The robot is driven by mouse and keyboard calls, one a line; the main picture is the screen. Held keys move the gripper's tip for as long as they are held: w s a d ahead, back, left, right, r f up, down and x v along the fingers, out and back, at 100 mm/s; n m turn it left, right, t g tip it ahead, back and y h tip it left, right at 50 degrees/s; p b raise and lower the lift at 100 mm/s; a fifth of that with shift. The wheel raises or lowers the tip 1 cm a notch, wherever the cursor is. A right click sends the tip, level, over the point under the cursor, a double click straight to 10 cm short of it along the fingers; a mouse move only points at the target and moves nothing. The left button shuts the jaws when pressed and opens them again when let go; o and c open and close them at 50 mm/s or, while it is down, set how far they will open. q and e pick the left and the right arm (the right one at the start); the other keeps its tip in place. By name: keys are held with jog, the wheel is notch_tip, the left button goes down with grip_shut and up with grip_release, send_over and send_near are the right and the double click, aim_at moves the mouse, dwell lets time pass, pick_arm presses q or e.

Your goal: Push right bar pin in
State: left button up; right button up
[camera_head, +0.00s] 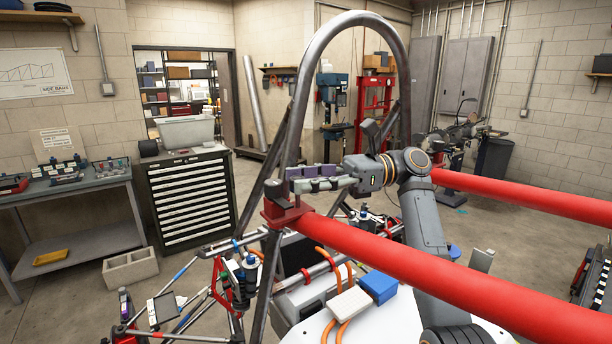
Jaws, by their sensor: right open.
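A long red bar (420,265) runs from the lower right to a red bracket (284,214) at the left leg of the grey tube hoop (333,27). A second red bar (520,195) reaches the hoop's right side. A small dark piece (272,190) stands at the red bracket and may be the pin; how deep it sits cannot be told. My right gripper (297,180) reaches left just above the bar's bracket end. Its fingers are open, with nothing visibly held, close beside the dark piece; contact cannot be told. My left gripper is not in view.
Chassis tubes, orange cables (328,257) and a blue box (379,287) lie below the near bar. A black drawer cabinet (188,197) and a workbench (70,187) stand to the left. The floor behind the hoop is partly clear.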

aim_at(306, 206)
jog(key=shift+w, duration=0.1)
jog(key=shift+c, duration=0.6)
grip_shut()
jog(key=shift+f+b, duration=0.4)
jog(key=shift+f, duration=1.5)
jog(key=shift+o, duration=0.6)
grip_release()
